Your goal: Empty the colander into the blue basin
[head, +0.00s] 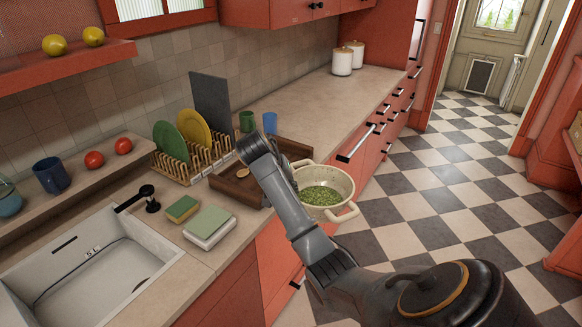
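The cream colander (342,182) has two handles and is full of small green pieces (321,195). It is roughly level and hangs out past the counter's front edge, above the floor. My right arm comes in from the lower right and bends down behind its own forearm to the colander's left side. My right gripper (291,172) is at that side, with its fingertips mostly hidden; the colander has no other visible support, so it appears shut on it. My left gripper is not in view. No blue basin is in view; the sink at the lower left is pale grey.
The sink (140,262) is empty. A sponge (182,208), a dish rack (190,165) with plates, a brown wooden tray (235,186) and green and blue cups (270,122) stand on the counter. White canisters (342,62) are farther back. The checkered floor (440,190) at right is clear.

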